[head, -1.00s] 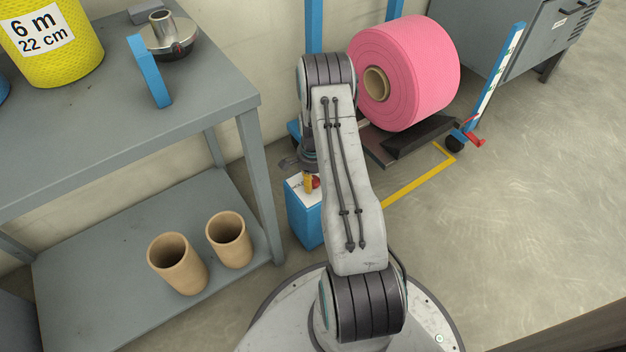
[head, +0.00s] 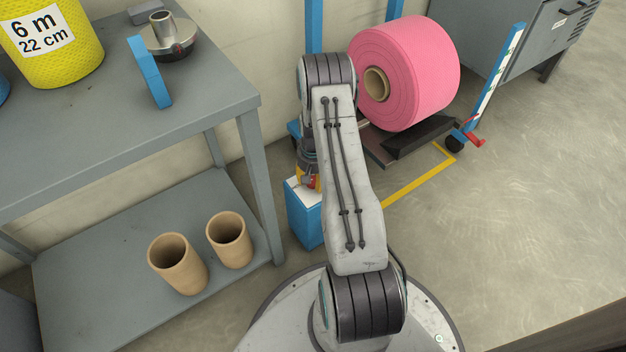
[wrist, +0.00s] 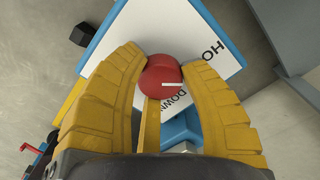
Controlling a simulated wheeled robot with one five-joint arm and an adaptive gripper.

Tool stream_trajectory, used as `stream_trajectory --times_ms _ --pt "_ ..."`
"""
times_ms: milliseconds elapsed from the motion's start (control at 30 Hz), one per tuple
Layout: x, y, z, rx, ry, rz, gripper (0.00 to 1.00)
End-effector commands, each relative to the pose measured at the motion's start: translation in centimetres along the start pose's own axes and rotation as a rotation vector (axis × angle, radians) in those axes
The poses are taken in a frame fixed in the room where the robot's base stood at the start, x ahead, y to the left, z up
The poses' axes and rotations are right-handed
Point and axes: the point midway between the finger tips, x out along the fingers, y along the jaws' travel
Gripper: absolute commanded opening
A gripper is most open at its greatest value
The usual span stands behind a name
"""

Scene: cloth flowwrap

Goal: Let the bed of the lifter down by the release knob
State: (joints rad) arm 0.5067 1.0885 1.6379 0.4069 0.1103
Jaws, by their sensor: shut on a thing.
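The red release knob (wrist: 160,85), with a white line across it, stands on a white label plate with the word "DOWN" and part of another word. My gripper (wrist: 163,68) has its yellow fingers closed on either side of the knob. In the head view the gripper (head: 309,181) is over the top of the blue box (head: 305,222), mostly hidden by my arm. The lifter's bed (head: 379,151) is low by the floor behind my arm, and a large pink roll (head: 420,70) with a tan core lies over it. The arm hides part of the lifter.
A grey table (head: 120,165) at left bears a yellow roll (head: 60,65), a metal flanged part (head: 166,40) and a blue upright piece. Two tan tubes (head: 230,240) stand on its lower shelf. A grey cabinet (head: 540,50) is back right. The floor at right is clear.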

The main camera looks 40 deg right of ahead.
Motion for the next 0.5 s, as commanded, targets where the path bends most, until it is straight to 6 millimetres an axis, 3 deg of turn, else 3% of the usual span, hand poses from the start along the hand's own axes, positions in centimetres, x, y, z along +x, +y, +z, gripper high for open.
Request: stream_trajectory --times_ms 33,500 --pt "0.32 -0.18 0.82 -0.047 -0.023 0.002 0.08" --pt "0.36 -0.04 0.82 -0.326 -0.024 -0.001 0.08"
